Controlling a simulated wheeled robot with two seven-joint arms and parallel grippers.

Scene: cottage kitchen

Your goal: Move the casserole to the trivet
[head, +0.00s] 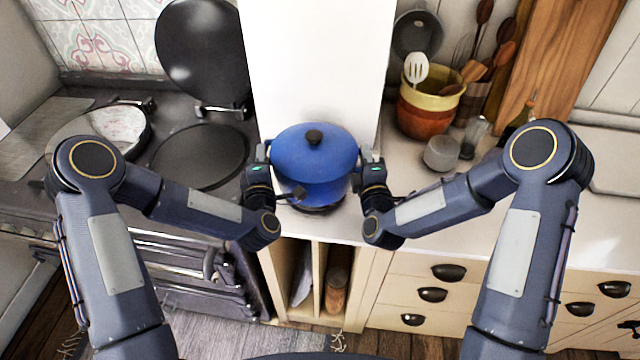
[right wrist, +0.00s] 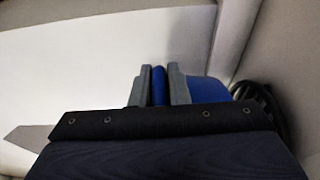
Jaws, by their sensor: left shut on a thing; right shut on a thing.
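The blue casserole (head: 318,180), with its blue lid and dark knob on, is upright at the counter's front, in the middle of the head view. My left gripper (head: 266,158) is shut at its left side, on the handle there, which is mostly hidden. My right gripper (head: 366,160) is shut on the right handle; the right wrist view shows the blue handle (right wrist: 159,86) between its fingers. A dark edge, probably the trivet (head: 318,210), shows just under the casserole. I cannot tell whether the two touch.
The black range (head: 200,157) with a raised round lid (head: 203,50) is to the left. A white wall block (head: 315,60) stands behind.

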